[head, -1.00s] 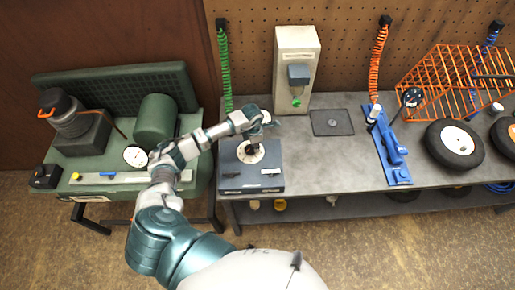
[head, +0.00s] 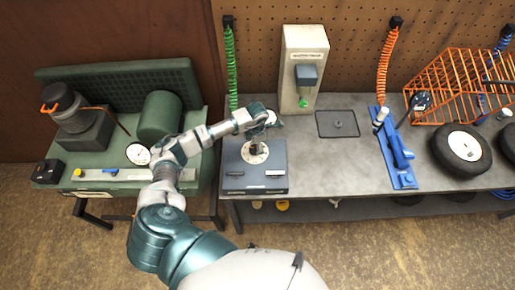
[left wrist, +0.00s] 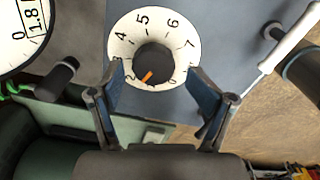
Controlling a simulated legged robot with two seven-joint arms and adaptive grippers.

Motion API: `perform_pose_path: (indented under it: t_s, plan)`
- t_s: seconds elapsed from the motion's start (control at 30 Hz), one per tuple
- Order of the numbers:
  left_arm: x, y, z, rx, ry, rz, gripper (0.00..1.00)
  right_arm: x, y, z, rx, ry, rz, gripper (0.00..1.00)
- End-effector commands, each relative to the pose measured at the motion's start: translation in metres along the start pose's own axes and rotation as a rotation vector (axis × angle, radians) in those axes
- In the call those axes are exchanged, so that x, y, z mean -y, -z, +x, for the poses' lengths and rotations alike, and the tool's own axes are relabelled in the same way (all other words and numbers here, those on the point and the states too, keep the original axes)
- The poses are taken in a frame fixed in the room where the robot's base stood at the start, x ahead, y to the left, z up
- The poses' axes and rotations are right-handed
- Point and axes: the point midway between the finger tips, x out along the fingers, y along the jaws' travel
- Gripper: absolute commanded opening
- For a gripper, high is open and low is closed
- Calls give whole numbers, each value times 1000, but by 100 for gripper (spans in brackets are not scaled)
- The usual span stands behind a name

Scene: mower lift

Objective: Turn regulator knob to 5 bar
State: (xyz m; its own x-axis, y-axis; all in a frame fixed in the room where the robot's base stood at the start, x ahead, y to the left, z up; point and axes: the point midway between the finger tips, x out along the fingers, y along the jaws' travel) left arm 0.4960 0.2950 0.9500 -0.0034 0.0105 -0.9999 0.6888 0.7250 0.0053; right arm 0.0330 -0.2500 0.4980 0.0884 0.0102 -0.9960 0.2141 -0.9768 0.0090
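The regulator knob (left wrist: 155,60) is black with an orange pointer mark, set in a white round dial (left wrist: 118,45) with numbers. In the left wrist view the pointer aims down and left, toward the low numbers, away from the 5 at the upper left. The dial (head: 263,157) also shows on top of a blue-grey box in the head view. My left gripper (left wrist: 154,69) is open, its fingers on either side of the knob with gaps visible. Part of a white gauge (left wrist: 14,35) shows beside the dial. My right gripper is out of view.
The blue-grey box (head: 235,180) stands at the left end of the grey bench (head: 340,165). A green workbench (head: 110,172) stands to its left. A beige cabinet (head: 304,45), a blue tool (head: 397,155) and wheels (head: 461,142) are farther right.

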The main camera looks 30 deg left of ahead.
Motion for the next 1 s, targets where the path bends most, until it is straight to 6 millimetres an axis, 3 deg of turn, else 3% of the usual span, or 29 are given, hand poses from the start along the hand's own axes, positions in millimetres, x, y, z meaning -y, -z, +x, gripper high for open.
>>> perform_pose_path:
  t_s: [0.2,0.4,0.57,1.0]
  plan:
    - [-4,2,-51,3,-3,-1,76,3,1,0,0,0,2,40]
    - [0,-2,-84,-3,-3,-1,76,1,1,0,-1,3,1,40]
    - [4,-4,-94,-6,-6,-1,76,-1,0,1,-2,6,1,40]
    - [-1,-1,-97,-2,-2,-59,76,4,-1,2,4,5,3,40]
